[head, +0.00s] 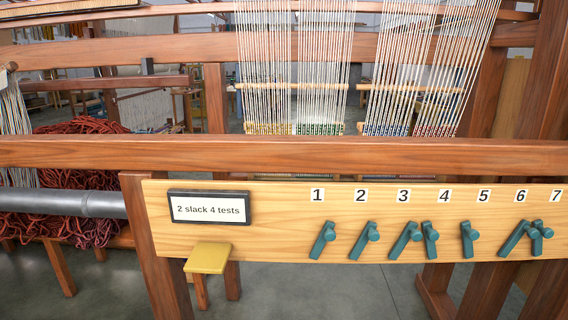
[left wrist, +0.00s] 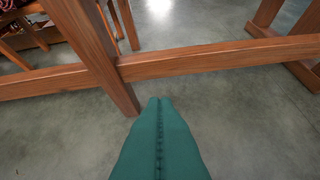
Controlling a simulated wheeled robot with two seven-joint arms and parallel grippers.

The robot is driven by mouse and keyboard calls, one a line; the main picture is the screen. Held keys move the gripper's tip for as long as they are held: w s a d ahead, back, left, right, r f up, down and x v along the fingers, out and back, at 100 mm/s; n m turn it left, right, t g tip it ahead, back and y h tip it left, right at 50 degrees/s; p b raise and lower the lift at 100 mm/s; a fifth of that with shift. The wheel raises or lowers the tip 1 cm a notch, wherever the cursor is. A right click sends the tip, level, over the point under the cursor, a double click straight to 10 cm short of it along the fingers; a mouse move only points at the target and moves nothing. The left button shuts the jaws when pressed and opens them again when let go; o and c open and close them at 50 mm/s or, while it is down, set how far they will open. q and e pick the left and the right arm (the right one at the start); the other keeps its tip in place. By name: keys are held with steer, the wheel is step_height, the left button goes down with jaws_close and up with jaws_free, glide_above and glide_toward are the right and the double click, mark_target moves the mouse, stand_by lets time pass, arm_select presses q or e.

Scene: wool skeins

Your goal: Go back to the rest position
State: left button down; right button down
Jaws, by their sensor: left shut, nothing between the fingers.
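My left gripper (left wrist: 158,102) shows in the left wrist view as two teal fingers pressed together along a seam, with nothing between them. It points at the grey floor (left wrist: 220,120) and a wooden crossbar (left wrist: 220,60) of a frame. No gripper shows in the head view. My right gripper is in neither view.
In the head view, a pale board (head: 285,225) with numbered teal levers (head: 323,240) and a sign reading "2 slack 4 tests" (head: 210,208) spans the loom's front. A yellow pad (head: 208,257) juts out below. Red yarn (head: 85,150) lies at left.

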arm_select(q)
steer(key=s+a+f+g, duration=0.2)
steer(key=s+f+g, duration=0.2)
steer(key=s+f, duration=1.1)
steer(key=s+a+f+g, duration=0.1)
steer(key=s+f, duration=0.3)
steer(key=s, duration=0.6)
steer(key=s+a+f+g+p, duration=0.1)
steer(key=s+f+g, duration=0.3)
steer(key=s, duration=0.7)
steer(key=shift+a+y, duration=0.4)
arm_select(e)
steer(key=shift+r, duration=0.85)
